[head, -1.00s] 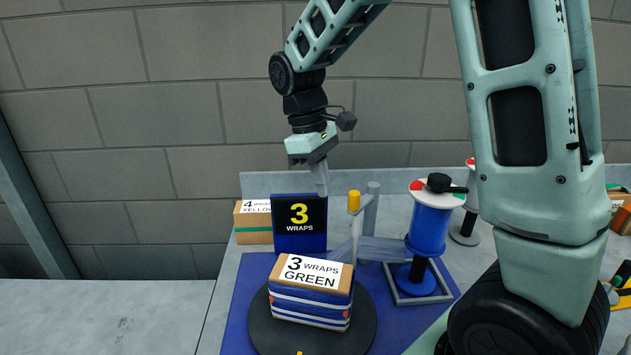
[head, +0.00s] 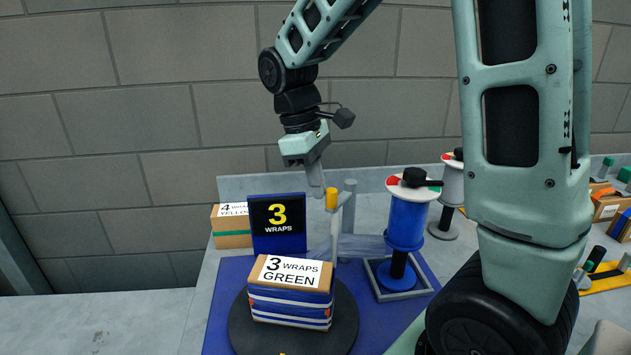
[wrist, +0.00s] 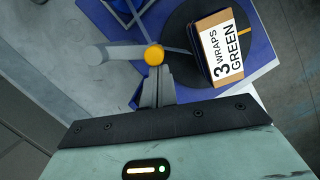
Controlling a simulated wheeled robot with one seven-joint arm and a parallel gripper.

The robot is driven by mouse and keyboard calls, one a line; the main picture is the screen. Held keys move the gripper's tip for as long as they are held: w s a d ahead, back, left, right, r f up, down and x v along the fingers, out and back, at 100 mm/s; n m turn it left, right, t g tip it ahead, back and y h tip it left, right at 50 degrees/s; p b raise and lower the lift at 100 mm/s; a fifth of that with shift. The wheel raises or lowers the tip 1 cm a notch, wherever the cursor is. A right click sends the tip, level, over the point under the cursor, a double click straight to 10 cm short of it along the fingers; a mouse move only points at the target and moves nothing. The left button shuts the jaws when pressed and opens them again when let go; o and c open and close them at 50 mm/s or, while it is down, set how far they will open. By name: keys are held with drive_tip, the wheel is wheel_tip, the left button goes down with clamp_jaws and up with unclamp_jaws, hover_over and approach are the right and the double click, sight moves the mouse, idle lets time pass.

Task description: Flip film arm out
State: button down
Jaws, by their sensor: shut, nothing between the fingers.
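The film arm is a grey post and bar (head: 348,215) with a yellow-orange knob (head: 332,198), standing behind the turntable (head: 342,322). In the wrist view the knob (wrist: 154,55) sits at the tips of my gripper (wrist: 157,75). My gripper (head: 319,190) is shut and empty, pointing down right beside the knob's left side. I cannot tell whether it touches the knob. The box labelled "3 wraps green" (head: 290,312) sits on the turntable with blue film and pale bands around it. The blue film roll (head: 405,222) stands upright on a stand to the right.
A dark sign reading "3 wraps" (head: 278,225) stands directly behind the box. A "4 wraps yellow" box (head: 231,240) is at the back left. A second spool (head: 452,185) stands at the back right. The table at the left is clear.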

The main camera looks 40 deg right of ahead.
sight(334, 188)
drive_tip(key=shift+s, duration=0.2)
drive_tip(key=shift+s+d+n+p, duration=0.1)
drive_tip(key=shift+s+n+p, duration=0.25)
drive_tip(key=shift+s+n, duration=0.65)
drive_tip(key=n, duration=0.1)
drive_tip(key=s+n+p, duration=0.1)
drive_tip(key=shift+s+d+n+t+h, duration=0.15)
drive_tip(key=shift+d+n+t+h, duration=0.15)
drive_tip(key=shift+h, duration=0.1)
drive_tip(key=shift+s+d+n+p, duration=0.3)
drive_tip(key=shift+s+n, duration=0.2)
drive_tip(key=shift+s, duration=0.05)
drive_tip(key=shift+s+d+n+p, duration=0.3)
drive_tip(key=shift+s+n, duration=0.2)
drive_tip(key=shift+s, duration=0.05)
